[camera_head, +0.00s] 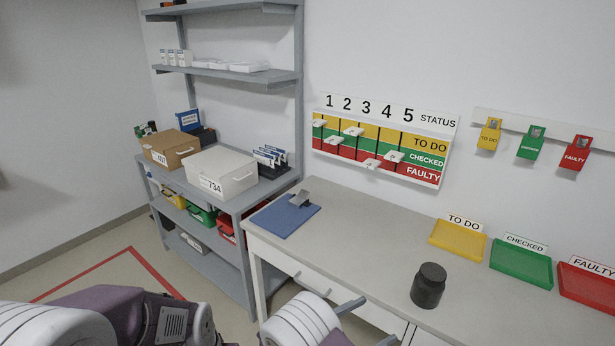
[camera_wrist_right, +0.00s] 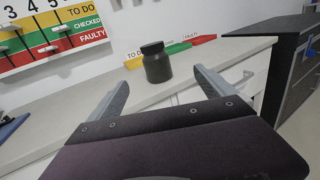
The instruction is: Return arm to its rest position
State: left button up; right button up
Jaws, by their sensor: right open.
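My right gripper (camera_head: 378,318) is at the bottom of the head view, by the front edge of the bench. Its two fingers are spread wide with nothing between them. In the right wrist view, both fingers reach forward, and the dark lidded jar (camera_wrist_right: 157,63) stands upright beyond their tips. The jar (camera_head: 428,286) is on the bench top (camera_head: 370,238), to the right of the gripper and apart from it. My left arm (camera_head: 110,308) shows at the lower left; its gripper is out of view.
A blue clipboard (camera_head: 283,220) lies at the bench's left end. Yellow (camera_head: 457,241), green (camera_head: 521,264) and red (camera_head: 588,284) trays stand along the back right. A grey shelf unit (camera_head: 238,203) with boxes stands left. The middle of the bench is clear.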

jog(key=w+d+r+m+g+p, duration=0.1)
jog(key=w+d+r+m+g, duration=0.15)
jog(key=d+r, duration=0.3)
jog(key=s+d+r+m+g+y+p, duration=0.25)
jog(key=s+d+r+m+g, duration=0.35)
jog(key=s+d+m+g, duration=0.3)
jog(key=s+a+f+m+y+p, duration=0.2)
jog(key=s+a+f+m+y, duration=0.15)
jog(key=s+m+y, duration=0.55)
pick_arm(q)
jog(key=r, duration=0.3)
jog(key=d+r, duration=0.1)
jog(key=r, duration=0.1)
jog(key=shift+w+r, duration=0.25)
jog(key=shift+r, duration=0.05)
pick_arm(e)
jog(key=w+a+f+m+t+y, duration=0.3)
jog(key=a+t+y, duration=0.1)
jog(key=a, duration=0.3)
jog(key=shift+w+f, duration=0.3)
